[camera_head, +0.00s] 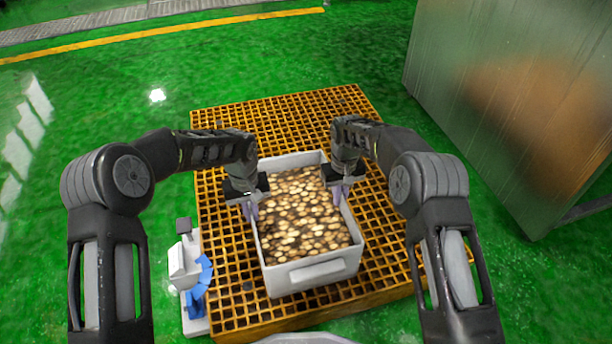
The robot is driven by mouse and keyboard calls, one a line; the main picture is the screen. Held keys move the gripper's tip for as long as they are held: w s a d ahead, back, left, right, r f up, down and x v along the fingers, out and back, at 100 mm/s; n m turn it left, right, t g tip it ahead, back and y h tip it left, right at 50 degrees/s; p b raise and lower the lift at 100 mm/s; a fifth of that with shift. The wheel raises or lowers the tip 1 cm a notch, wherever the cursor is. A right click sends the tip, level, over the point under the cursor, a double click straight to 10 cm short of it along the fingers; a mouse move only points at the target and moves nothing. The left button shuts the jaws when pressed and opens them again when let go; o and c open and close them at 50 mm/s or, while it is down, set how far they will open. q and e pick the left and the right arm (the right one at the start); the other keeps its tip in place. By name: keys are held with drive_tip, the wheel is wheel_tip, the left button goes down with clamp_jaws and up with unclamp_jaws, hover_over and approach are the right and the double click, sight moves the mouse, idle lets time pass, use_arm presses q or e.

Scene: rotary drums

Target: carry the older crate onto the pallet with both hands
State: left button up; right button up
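A light grey crate (312,272) full of small brown and tan round pieces (300,215) is over the orange grid pallet (285,112). It looks level; I cannot tell whether it rests on the pallet or hangs just above it. My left gripper (251,211) is at the top of the crate's left wall. My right gripper (341,192) is at the top of its right wall. Both point down with pale fingertips at the rims. Whether the fingers are closed on the walls is too small to tell.
A white and blue device (190,275) stands against the pallet's left edge. A large translucent-sided container (515,100) stands on the green floor at the right. Bare pallet shows behind the crate. A yellow floor line (165,34) runs across the back.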

use_arm(q)
drive_tip(key=shift+o, duration=0.7)
drive_tip(key=shift+r, duration=0.1)
use_arm(e)
drive_tip(key=shift+o, duration=0.7)
drive_tip(key=shift+r, duration=0.1)
use_arm(q)
drive_tip(key=o, duration=0.3)
use_arm(e)
drive_tip(key=o, duration=0.3)
use_arm(q)
drive_tip(key=shift+r, duration=0.15)
wheel_tip(320, 180, up, 12)
drive_tip(key=shift+f, duration=0.15)
use_arm(e)
wheel_tip(320, 180, up, 12)
drive_tip(key=shift+r, duration=0.1)
